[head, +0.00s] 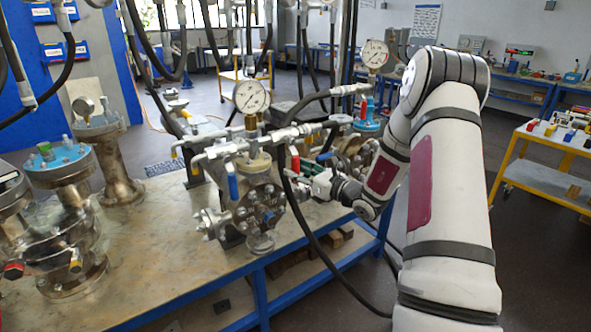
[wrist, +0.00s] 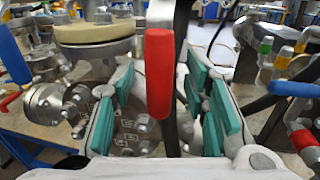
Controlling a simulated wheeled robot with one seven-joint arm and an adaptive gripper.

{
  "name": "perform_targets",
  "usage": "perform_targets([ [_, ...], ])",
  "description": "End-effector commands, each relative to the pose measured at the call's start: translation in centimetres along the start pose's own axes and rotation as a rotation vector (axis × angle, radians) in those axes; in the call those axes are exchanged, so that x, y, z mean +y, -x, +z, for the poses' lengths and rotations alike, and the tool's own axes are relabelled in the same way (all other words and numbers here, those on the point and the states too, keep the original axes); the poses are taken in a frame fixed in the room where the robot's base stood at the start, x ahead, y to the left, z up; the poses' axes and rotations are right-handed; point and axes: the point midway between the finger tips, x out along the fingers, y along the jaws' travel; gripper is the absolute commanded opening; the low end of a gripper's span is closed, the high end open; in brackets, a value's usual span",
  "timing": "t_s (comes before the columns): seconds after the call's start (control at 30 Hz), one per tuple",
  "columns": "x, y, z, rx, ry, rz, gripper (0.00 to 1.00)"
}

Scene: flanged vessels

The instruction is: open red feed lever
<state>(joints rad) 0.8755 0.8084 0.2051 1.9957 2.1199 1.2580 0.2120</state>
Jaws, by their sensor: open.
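The red feed lever (wrist: 159,75) hangs upright in the middle of the wrist view, with its lower end in the gap between my finger pads. In the head view the red lever (head: 294,158) shows on the right side of the central flanged vessel (head: 258,207), below the valve piping. In the head view my gripper (head: 312,172) reaches in from the right, beside the lever.
A blue lever (head: 232,187) hangs on the vessel's front. A pressure gauge (head: 251,96) stands above it. Black hoses (head: 290,205) loop close to my gripper. More vessels (head: 62,190) stand at the left of the workbench (head: 165,250). The bench surface in front is clear.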

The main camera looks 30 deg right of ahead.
Motion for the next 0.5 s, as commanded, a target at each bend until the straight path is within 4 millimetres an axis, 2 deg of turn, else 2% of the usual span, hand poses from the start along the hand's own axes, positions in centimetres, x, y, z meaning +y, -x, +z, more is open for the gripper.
perform_targets([
  [0.17, 0.08, -1.26, -0.02, 0.000, -0.001, 0.002, 0.41],
  [0.47, 0.05, -1.45, -0.01, 0.000, -0.001, 0.001, 0.41],
  [0.5, 0.05, -1.44, -0.01, 0.000, -0.001, 0.001, 0.34],
])
